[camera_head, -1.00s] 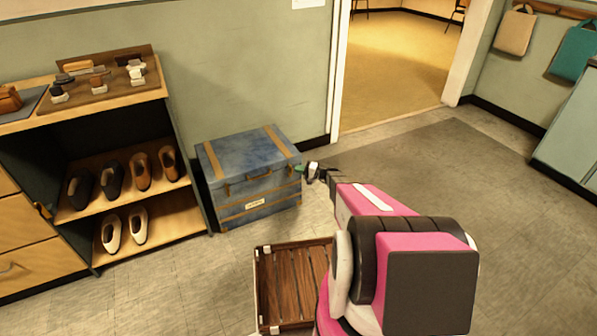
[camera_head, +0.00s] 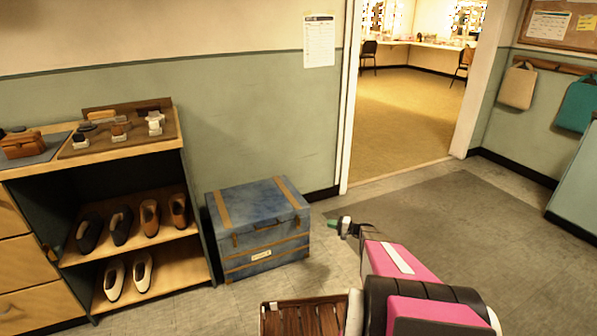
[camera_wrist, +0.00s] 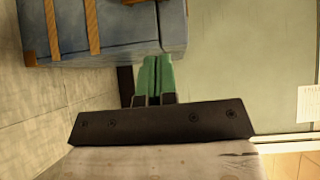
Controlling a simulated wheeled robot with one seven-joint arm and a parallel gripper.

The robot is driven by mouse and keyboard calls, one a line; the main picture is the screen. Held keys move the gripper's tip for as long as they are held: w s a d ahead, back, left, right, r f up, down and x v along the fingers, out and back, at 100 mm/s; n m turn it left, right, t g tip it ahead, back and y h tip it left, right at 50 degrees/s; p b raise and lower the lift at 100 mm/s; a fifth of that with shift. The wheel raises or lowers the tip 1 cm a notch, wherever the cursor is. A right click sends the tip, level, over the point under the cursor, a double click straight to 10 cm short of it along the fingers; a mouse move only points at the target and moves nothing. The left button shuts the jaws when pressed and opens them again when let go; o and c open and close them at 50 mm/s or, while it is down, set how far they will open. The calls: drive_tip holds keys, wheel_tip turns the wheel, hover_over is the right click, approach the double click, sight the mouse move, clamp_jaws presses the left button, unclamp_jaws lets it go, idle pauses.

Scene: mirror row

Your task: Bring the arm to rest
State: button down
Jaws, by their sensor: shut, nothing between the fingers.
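My pink, white and black arm reaches up from the bottom right of the head view. My gripper (camera_head: 346,227) is at its far end, small and with green fingertips, to the right of a blue trunk (camera_head: 255,225). In the wrist view my gripper (camera_wrist: 155,75) shows its green fingers shut together with nothing between them. The trunk (camera_wrist: 110,25) fills the upper left of that view. I cannot tell how large the gap is between the fingers and the trunk.
A shelf unit (camera_head: 150,240) with several shoes stands at the left. A slatted wooden crate (camera_head: 303,318) lies low in front. A doorway (camera_head: 405,110) opens onto a lit room. Grey floor (camera_head: 450,215) to the right is clear. A paper notice (camera_head: 319,42) hangs on the wall.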

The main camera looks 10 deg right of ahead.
drive_tip(key=s+a+r+n+g+h, duration=0.2)
drive_tip(key=s+a+r+g+h, duration=0.1)
drive_tip(key=s+a+r, duration=0.4)
drive_tip(key=s+a+r+n+g+h, duration=0.1)
drive_tip(key=s+a+r+g+h, duration=0.15)
drive_tip(key=s+a+g, duration=0.4)
drive_tip(key=s+d+r+n+t+h, duration=0.1)
drive_tip(key=s+r+h, duration=0.4)
drive_tip(key=s, duration=0.5)
drive_tip(key=s+d+r+n+h, duration=0.1)
drive_tip(key=s+r+h, duration=0.4)
drive_tip(key=s+r, duration=0.3)
drive_tip(key=shift+s+d+r+t, duration=0.2)
drive_tip(key=shift+s+d+t, duration=0.2)
drive_tip(key=shift+s, duration=0.7)
